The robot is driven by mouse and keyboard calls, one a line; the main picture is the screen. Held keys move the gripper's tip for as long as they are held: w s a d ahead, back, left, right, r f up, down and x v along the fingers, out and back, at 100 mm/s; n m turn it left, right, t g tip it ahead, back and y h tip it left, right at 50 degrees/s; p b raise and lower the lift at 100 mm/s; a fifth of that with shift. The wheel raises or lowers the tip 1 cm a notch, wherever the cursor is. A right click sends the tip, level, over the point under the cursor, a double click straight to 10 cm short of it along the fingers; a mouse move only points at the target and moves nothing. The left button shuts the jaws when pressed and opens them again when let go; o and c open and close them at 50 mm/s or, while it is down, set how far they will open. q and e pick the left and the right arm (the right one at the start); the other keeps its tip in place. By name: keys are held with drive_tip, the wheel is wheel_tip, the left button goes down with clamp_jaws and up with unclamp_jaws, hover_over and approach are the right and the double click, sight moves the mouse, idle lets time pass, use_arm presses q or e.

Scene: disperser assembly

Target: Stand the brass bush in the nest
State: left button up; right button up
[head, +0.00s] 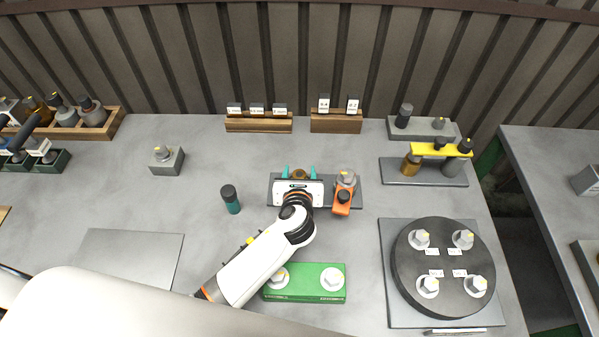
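My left gripper (299,171) reaches over a small grey plate (354,204) near the table's middle, its teal fingertips pointing away from me. A round brass piece, which looks like the brass bush (299,174), shows between the fingertips, mostly covered by the white gripper body. The fingers stand apart on either side of it; whether they touch it is too small to tell. The nest is not clearly visible; the gripper hides the plate's left part. My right gripper is not in view.
An orange clamp (342,204) with a grey-and-yellow part stands on the plate's right side. A green block (306,293) lies in front, and a dark round disc (444,262) with several hex parts sits at right.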

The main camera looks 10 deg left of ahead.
use_arm(q)
drive_tip(key=shift+r, duration=0.1)
drive_tip(key=shift+s+r, duration=0.1)
drive_tip(key=shift+s, duration=0.15)
drive_tip(key=v, duration=1.1)
drive_tip(key=shift+s, duration=0.2)
drive_tip(key=shift+d+r, duration=0.1)
idle(0.5)
